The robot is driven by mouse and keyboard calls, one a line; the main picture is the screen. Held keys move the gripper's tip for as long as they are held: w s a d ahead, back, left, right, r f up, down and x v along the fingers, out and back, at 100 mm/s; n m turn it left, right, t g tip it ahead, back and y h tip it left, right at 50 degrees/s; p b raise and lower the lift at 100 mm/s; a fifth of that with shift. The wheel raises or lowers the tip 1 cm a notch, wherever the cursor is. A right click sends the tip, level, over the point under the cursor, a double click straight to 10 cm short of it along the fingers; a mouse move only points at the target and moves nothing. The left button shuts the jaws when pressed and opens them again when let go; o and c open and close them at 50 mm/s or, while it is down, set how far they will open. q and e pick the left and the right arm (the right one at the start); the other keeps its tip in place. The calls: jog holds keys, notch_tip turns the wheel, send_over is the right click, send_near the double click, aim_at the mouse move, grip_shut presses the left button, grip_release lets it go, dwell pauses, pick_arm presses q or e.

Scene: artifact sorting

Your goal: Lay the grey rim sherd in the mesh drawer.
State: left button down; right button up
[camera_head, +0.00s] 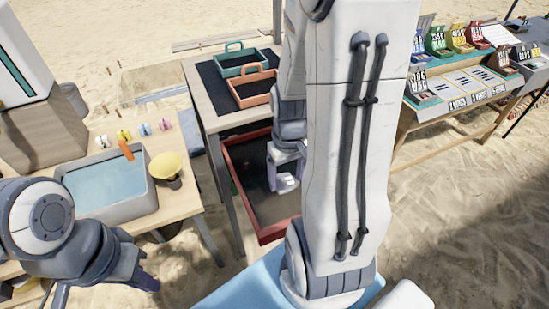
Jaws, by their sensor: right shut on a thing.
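The mesh drawer (243,184) is a red-framed, dark-bottomed tray pulled out below the table in the middle. My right gripper (286,176) reaches down over the drawer, its pale lavender fingers shut on a small pale grey piece (288,184), which looks like the grey rim sherd. The piece is small and partly covered by the fingers; whether it touches the drawer bottom I cannot tell. My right arm hides the drawer's right part. My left gripper (143,281) is low at the left, away from the drawer; its finger opening is not clear.
A green tray (241,72) and an orange tray (270,98) stand on the table above the drawer. A grey water basin (150,197), a yellow sponge-like thing (166,163) and several coloured clips are on the left table. A table at right holds labelled boxes and a board (468,87).

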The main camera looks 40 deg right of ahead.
aim_at(285, 174)
jog(key=p, duration=0.3)
jog(key=shift+r, duration=0.15)
jog(key=shift+w+d+f+b, duration=0.3)
jog(key=shift+w+f, duration=0.25)
jog(key=shift+w+d+f+b, duration=0.3)
jog(key=shift+w+f, duration=0.2)
jog(key=shift+f, duration=0.05)
jog(key=w+d+f, duration=0.1)
jog(key=w, duration=0.1)
jog(key=w+d+f, duration=0.1)
jog(key=w, duration=0.1)
jog(key=w+d+f+p, duration=0.1)
jog(key=w+f, duration=0.1)
jog(key=shift+w+d+f, duration=0.1)
jog(key=shift+w, duration=0.05)
jog(key=shift+f, duration=0.2)
notch_tip(285, 174, down, 4)
jog(key=shift+r+p, duration=0.15)
jog(key=shift+p, duration=0.15)
pick_arm(q)
notch_tip(285, 174, up, 5)
jog(key=shift+f, duration=0.1)
pick_arm(e)
jog(key=shift+w, duration=0.1)
